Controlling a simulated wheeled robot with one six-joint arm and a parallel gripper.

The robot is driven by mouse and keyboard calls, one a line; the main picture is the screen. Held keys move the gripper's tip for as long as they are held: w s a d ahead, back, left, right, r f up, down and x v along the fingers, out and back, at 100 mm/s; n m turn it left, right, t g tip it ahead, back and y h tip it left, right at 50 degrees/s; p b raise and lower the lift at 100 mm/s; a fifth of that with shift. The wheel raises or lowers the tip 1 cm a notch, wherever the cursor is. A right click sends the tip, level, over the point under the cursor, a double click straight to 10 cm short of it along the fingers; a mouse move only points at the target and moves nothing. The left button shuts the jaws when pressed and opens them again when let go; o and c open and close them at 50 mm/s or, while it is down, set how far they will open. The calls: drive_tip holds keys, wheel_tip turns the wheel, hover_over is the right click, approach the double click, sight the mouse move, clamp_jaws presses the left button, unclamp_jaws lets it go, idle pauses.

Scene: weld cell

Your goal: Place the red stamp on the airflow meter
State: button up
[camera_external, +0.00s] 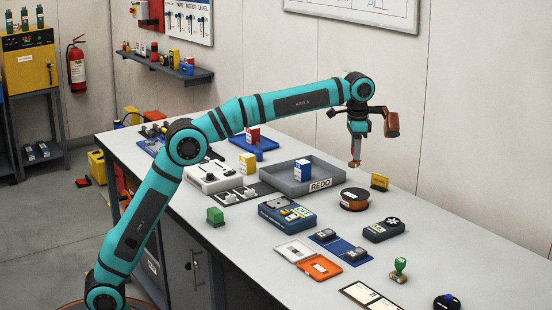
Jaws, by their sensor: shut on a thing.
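My gripper (357,150) points down above the far right of the table and is shut on a small reddish-brown thing (355,163). That thing seems to be the red stamp, though it is small and partly hidden by the fingers; no other red stamp shows. It hangs in the air, clear of the table. A dark meter with a white fan-like mark (384,230) lies flat on the table, to the right of and nearer than my gripper; it appears to be the airflow meter. Its top looks bare apart from its own markings.
A grey REDO tray (274,178) with a blue-and-white box (302,170) stands left of my gripper. A brown round tin (354,199) and a yellow block (380,181) are near the meter. A green stamp (398,270) stands in front.

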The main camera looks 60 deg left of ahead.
drive_tip(key=s+d+f+m, duration=0.1)
drive_tip(key=s+d, duration=0.1)
drive_tip(key=d, duration=0.8)
drive_tip(key=s+d+m, duration=0.1)
drive_tip(key=s+d, duration=0.2)
drive_tip(key=d, duration=0.7)
hover_over(385, 226)
wheel_tip(385, 226, down, 10)
drive_tip(key=shift+f, duration=0.15)
drive_tip(key=o, duration=1)
drive_tip(key=shift+f, duration=0.1)
drive_tip(key=shift+c, duration=0.2)
